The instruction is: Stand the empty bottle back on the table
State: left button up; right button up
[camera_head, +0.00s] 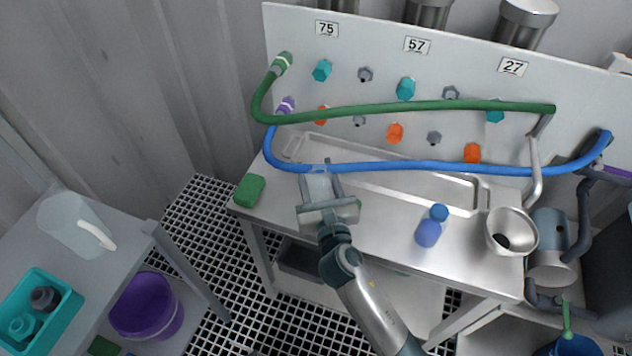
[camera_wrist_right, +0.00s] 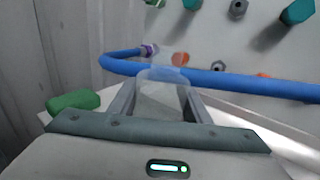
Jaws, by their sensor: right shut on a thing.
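The empty bottle (camera_head: 316,187) is clear and pale. My right gripper (camera_head: 322,192) is shut on it, over the left end of the table (camera_head: 375,225) and just in front of the blue hose. In the right wrist view, the bottle (camera_wrist_right: 162,100) sits between the two grey fingers (camera_wrist_right: 158,104), with its top overlapping the blue hose. Its base is hidden by the gripper, so I cannot tell whether it touches the table. My left gripper is not in view.
A green block (camera_head: 249,191) lies at the table's left corner. A long tray (camera_head: 400,187) runs along the back. Blue (camera_head: 430,168) and green (camera_head: 420,107) hoses cross behind. The table's front middle is clear.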

jog(key=shift+f, duration=0.3)
jog(key=shift+f+b, duration=0.75)
jog(key=shift+f, duration=1)
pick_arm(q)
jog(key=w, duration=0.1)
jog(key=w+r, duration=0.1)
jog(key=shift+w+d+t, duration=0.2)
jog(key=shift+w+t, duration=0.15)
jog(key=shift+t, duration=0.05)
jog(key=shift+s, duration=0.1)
pick_arm(e)
jog(key=shift+f, duration=0.1)
jog(key=o, duration=0.9)
jog(key=shift+o, duration=1.2)
